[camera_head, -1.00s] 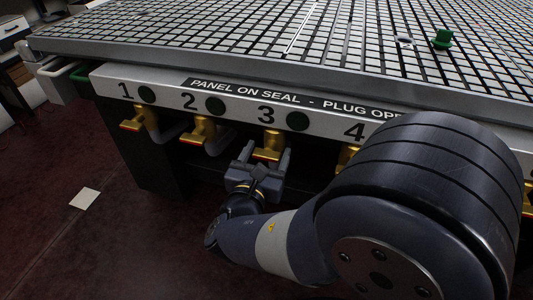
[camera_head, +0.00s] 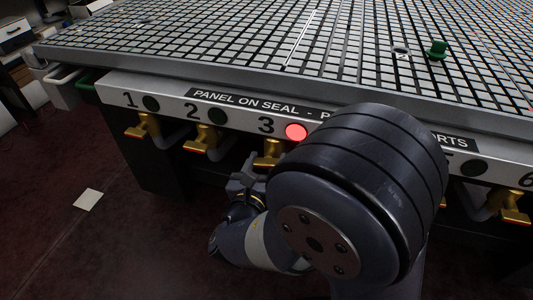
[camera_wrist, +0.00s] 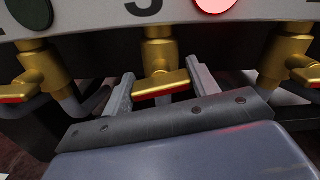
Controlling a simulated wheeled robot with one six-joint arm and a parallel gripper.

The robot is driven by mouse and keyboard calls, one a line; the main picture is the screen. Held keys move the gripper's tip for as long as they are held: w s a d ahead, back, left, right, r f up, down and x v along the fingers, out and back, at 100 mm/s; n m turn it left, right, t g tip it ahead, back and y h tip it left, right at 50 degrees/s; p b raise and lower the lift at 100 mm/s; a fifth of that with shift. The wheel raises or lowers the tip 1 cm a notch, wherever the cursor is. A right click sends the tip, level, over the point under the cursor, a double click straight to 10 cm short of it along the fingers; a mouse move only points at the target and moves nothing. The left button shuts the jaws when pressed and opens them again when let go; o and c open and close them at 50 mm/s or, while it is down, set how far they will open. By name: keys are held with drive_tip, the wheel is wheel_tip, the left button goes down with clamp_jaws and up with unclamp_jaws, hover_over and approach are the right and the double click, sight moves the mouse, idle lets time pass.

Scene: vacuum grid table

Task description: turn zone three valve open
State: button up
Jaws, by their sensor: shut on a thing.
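The zone three valve (camera_head: 270,150) is a brass valve with a crosswise handle, under the number 3 on the front panel. In the wrist view its brass handle (camera_wrist: 162,84) lies between the two fingers of my gripper (camera_wrist: 161,72), with a red edge low on its front. My gripper (camera_head: 258,166) is shut on this handle, one finger at each end. The handle is slightly tilted, its right end higher in the wrist view. The round lamp beside the 3 (camera_head: 296,132) glows red. My arm hides part of the panel to the right.
The zone one valve (camera_head: 143,128) and zone two valve (camera_head: 202,139) flank it on the left, with dark lamps. Another valve (camera_head: 508,208) shows at the far right. The grid table (camera_head: 230,50) lies above, with a green plug (camera_head: 438,48) on top.

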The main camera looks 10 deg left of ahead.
drive_tip(key=n+p, duration=0.1)
drive_tip(key=p, duration=0.1)
drive_tip(key=n+p, duration=0.3)
drive_tip(key=p, duration=0.1)
drive_tip(key=shift+r+n, duration=0.3)
drive_tip(key=n+p, duration=0.3)
drive_tip(key=p, duration=0.1)
drive_tip(key=shift+f+n+p, duration=0.1)
drive_tip(key=shift+n+p, duration=0.2)
drive_tip(key=shift+n, duration=0.1)
drive_tip(key=n+p, duration=0.4)
drive_tip(key=shift+a+f, duration=0.1)
drive_tip(key=shift+f+n+p, duration=0.25)
drive_tip(key=shift+n+p, duration=1.15)
drive_tip(key=o, duration=1)
